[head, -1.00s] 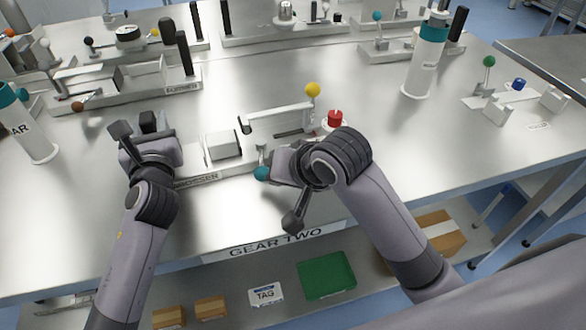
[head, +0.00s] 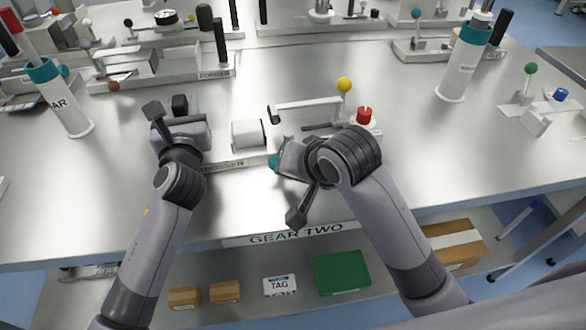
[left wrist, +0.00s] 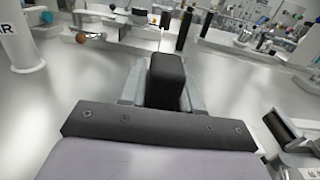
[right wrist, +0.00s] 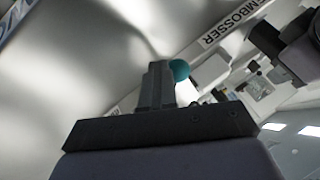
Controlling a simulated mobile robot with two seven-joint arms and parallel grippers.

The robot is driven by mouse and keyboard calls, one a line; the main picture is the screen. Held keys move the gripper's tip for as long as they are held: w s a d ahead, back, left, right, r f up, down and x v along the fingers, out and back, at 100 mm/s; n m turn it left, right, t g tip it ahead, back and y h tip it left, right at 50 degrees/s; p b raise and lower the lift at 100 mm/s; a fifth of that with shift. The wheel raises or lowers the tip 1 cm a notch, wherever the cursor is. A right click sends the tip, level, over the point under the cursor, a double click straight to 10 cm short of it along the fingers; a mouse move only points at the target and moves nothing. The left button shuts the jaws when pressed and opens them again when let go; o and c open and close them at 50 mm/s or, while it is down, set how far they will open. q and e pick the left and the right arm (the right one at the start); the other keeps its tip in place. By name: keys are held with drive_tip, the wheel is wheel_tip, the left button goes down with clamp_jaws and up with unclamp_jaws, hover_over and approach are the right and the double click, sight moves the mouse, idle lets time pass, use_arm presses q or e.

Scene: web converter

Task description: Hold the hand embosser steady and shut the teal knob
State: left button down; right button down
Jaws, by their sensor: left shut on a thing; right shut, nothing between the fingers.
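The hand embosser (head: 249,134) is a pale device on a long base with an "EMBOSSER" label, at the middle of the bench. My left gripper (head: 184,122) is shut on the dark block (left wrist: 167,80) at the embosser's left end. The teal knob (head: 273,161) is at the front of the embosser, partly covered by my right gripper (head: 284,155). In the right wrist view, the right fingers (right wrist: 155,85) are shut and empty, right beside the teal knob (right wrist: 180,70). They look to be touching it, but a small gap cannot be ruled out.
A yellow ball (head: 344,85) on a lever and a red knob (head: 364,117) stand just behind my right gripper. White cylinders with teal bands stand left (head: 68,105) and right (head: 462,70). Other devices line the back. The bench's front edge carries a "GEAR TWO" label (head: 297,235).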

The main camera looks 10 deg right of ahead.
use_arm(q)
drive_tip(key=shift+s+d+f, duration=0.15)
drive_tip(key=shift+d+f, duration=0.2)
drive_tip(key=shift+f, duration=0.2)
use_arm(e)
drive_tip(key=shift+s+a, duration=0.15)
drive_tip(key=shift+a, duration=0.3)
use_arm(q)
drive_tip(key=shift+a, duration=0.2)
use_arm(e)
drive_tip(key=s+d, duration=0.1)
drive_tip(key=s+d+f, duration=0.1)
drive_tip(key=s+d, duration=0.1)
drive_tip(key=shift+d, duration=0.2)
drive_tip(key=s+r, duration=0.6)
drive_tip(key=r, duration=0.2)
drive_tip(key=shift+d, duration=0.45)
use_arm(q)
drive_tip(key=shift+r, duration=0.25)
use_arm(e)
drive_tip(key=shift+r, duration=0.15)
use_arm(q)
drive_tip(key=c, duration=0.7)
unclamp_jaws()
drive_tip(key=shift+r, duration=0.2)
